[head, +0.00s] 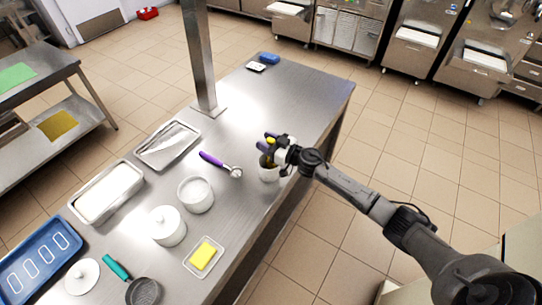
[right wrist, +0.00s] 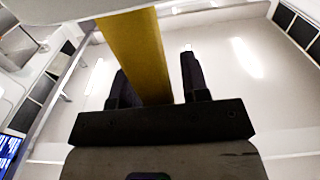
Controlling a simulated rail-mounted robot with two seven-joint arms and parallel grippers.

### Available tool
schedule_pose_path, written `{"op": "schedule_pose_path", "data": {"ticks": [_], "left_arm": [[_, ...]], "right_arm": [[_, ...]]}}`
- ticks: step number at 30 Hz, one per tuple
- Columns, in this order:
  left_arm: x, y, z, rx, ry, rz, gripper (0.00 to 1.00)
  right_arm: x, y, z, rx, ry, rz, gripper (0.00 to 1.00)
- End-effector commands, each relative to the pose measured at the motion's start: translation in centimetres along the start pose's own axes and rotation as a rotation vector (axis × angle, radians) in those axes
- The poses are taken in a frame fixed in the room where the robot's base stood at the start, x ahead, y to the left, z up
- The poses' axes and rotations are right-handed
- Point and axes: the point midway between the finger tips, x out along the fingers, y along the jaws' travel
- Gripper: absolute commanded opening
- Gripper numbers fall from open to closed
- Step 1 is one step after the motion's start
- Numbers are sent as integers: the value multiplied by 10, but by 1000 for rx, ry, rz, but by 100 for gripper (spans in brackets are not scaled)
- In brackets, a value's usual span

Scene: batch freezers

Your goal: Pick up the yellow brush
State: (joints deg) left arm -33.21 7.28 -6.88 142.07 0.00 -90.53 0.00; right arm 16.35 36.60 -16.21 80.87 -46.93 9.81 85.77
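The yellow brush shows as a yellow handle (right wrist: 150,60) in the right wrist view, running from the top edge down to my gripper's body. In the head view a small yellow part (head: 271,135) shows at the gripper, above a white cup (head: 269,174) near the table's right edge. The brush's lower end is hidden. My right gripper (head: 267,153) is at the cup's top. In the right wrist view its two dark fingers (right wrist: 157,80) stand apart, with a gap between the handle and the right finger. My left gripper is not in view.
On the steel table, a purple-handled scoop (head: 220,164), a white pot (head: 195,194), a lidded white pot (head: 166,226) and a yellow sponge on a tray (head: 203,256) stand left of the cup. A steel post (head: 200,60) rises from the table.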

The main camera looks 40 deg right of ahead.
Motion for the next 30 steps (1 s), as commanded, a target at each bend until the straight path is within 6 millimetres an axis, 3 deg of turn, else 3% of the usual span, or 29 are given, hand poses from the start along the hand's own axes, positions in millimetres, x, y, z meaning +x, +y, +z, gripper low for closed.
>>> {"op": "schedule_pose_path", "data": {"ticks": [13, 22, 30], "left_arm": [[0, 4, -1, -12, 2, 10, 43], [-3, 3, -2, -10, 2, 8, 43], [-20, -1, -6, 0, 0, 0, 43]], "right_arm": [[0, 0, 0, 0, 0, 0, 0], [0, 1, -8, -2, 1, 0, 0], [0, 1, -54, -5, 2, -1, 0]]}}
